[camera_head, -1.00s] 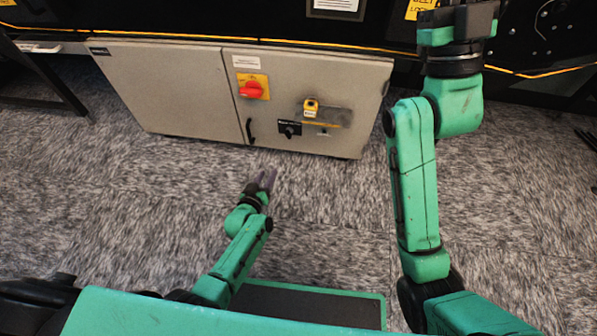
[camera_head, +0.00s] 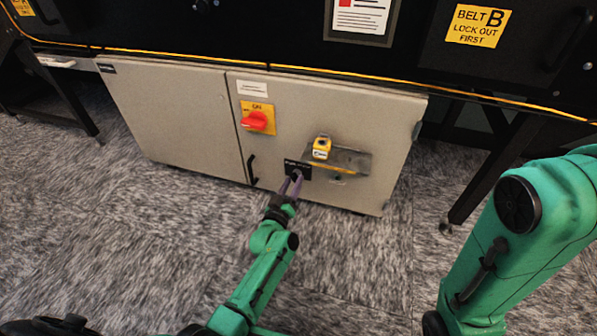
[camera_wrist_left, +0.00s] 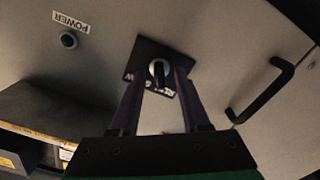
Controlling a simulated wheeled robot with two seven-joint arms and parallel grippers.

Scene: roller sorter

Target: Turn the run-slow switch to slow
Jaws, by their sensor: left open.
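The run-slow switch is a dark knob on a small black plate (camera_head: 304,169) on the right door of the grey cabinet (camera_head: 215,120). In the left wrist view the knob (camera_wrist_left: 159,69) sits on its black plate (camera_wrist_left: 140,54), whose lettering is mostly covered. My left gripper (camera_head: 291,184) is open, with its fingertips in front of the plate. In the wrist view its two fingers stand on either side of the knob; I cannot tell whether they touch it. My right gripper is out of view; only its green arm shows at the right.
A red rotary switch (camera_head: 256,121) on a yellow plate is up and left. A yellow box (camera_head: 321,147) sits on a small shelf (camera_head: 347,160) right of the plate. A black door handle (camera_head: 251,169) is just left of my gripper. The carpet (camera_head: 140,235) is clear.

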